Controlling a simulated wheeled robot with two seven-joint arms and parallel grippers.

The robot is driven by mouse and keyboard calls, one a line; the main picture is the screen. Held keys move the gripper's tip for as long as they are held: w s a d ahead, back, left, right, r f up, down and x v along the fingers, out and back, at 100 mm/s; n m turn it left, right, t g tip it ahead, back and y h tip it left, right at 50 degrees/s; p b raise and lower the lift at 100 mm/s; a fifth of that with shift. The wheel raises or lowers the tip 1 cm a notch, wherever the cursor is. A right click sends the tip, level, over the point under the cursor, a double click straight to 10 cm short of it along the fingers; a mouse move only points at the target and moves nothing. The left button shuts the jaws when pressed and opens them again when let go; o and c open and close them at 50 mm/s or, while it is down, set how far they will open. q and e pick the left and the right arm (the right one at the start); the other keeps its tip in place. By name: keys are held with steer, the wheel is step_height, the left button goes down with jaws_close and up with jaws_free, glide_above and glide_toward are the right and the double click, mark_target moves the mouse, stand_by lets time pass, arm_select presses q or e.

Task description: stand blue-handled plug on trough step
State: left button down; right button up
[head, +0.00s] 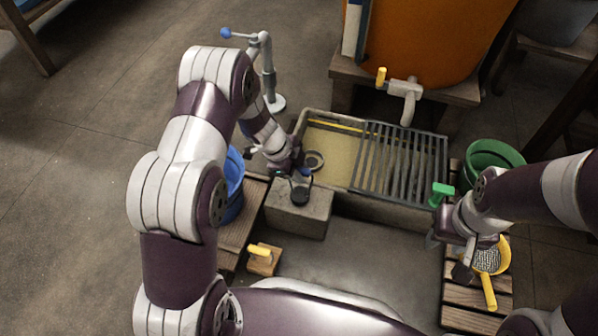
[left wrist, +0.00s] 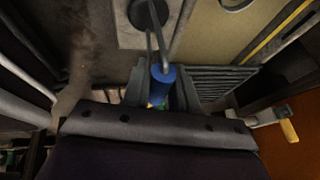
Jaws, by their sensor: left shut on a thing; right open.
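The blue-handled plug (head: 300,196) has a dark round base and a thin wire stem. My left gripper (head: 292,173) is shut on its blue handle, which shows between the fingers in the left wrist view (left wrist: 163,82). The plug hangs roughly upright, its dark base over the top of the grey trough step (head: 298,222). The step top also shows behind the base in the left wrist view (left wrist: 128,35). I cannot tell whether the base touches the step. My right gripper (head: 448,255) is open and apart, at the right side of the trough.
The trough (head: 335,143) holds yellowish liquid, a ring-shaped drain (head: 314,160) and a slatted grate (head: 400,160). A blue bucket (head: 234,185) stands left, a green bucket (head: 490,160) right. A yellow-handled strainer (head: 489,285) lies near my right gripper. A yellow-handled block (head: 262,258) sits at front left.

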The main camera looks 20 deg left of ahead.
arm_select(q)
steer(key=c, duration=0.9)
jaws_free()
steer(key=s+a+r+n+t+y+p, duration=0.1)
steer(key=a+r+n+p, duration=0.15)
steer(key=r, duration=0.45)
steer(key=a+r+n+t+y+p, duration=0.2)
steer(key=r+n+p, duration=0.2)
steer(key=r, duration=0.4)
steer(key=s+a+r+n+t+y+p, duration=0.1)
steer(key=a+r+n+p, duration=0.2)
steer(key=r, duration=0.4)
steer(key=s+d+r+n+g, duration=0.1)
steer(key=s+n, duration=0.2)
steer(key=s, duration=0.2)
steer(key=s+d+r+n+g, duration=0.1)
steer(key=s+n+g, duration=0.1)
steer(key=s, duration=0.4)
steer(key=s+d+r+n+g, duration=0.1)
steer(key=s+n, duration=0.3)
steer(key=s, duration=0.2)
steer(key=shift+s+d+r+g+y, duration=0.2)
steer(key=shift+d+r+g+y, duration=0.05)
steer(key=shift+r+g+y, duration=0.1)
